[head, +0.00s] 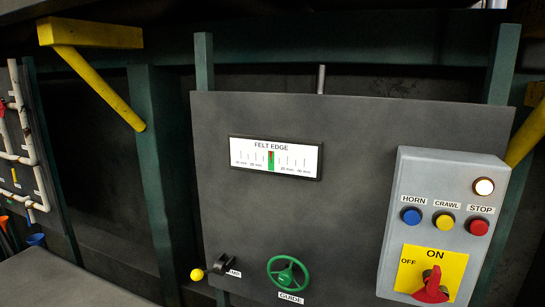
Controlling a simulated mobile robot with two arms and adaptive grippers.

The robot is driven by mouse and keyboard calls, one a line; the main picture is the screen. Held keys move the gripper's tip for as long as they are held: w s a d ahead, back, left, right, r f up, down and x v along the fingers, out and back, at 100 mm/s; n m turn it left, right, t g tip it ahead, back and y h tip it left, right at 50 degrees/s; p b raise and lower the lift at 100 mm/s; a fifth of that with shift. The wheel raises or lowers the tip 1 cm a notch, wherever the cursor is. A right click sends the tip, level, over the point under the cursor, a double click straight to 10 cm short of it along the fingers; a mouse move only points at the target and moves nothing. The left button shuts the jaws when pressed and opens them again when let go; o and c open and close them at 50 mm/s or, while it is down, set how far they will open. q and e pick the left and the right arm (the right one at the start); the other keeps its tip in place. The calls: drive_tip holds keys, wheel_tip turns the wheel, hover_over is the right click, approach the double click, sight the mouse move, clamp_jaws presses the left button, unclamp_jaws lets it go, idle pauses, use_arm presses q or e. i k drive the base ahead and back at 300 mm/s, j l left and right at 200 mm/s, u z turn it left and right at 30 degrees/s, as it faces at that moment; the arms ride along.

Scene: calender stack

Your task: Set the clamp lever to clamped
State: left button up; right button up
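The clamp lever (222,264) is at the lower left of the grey panel (300,220). It has a dark hub and a yellow ball knob (197,274). The knob lies to the left of the hub and slightly below it, past the panel's left edge. The hub partly covers a white label (235,273), of which only the last letters show. No marking for the lever's positions can be read. Neither of my grippers is in view.
A green guide handwheel (288,273) sits right of the lever. Above is a felt edge gauge (275,158). A control box (443,225) with buttons and a red rotary switch (432,287) is at the right. Yellow braces (100,85) and green posts (165,180) flank the panel.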

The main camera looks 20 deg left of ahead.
sight(196, 274)
drive_tip(key=k+u, duration=0.8)
drive_tip(key=u, duration=0.15)
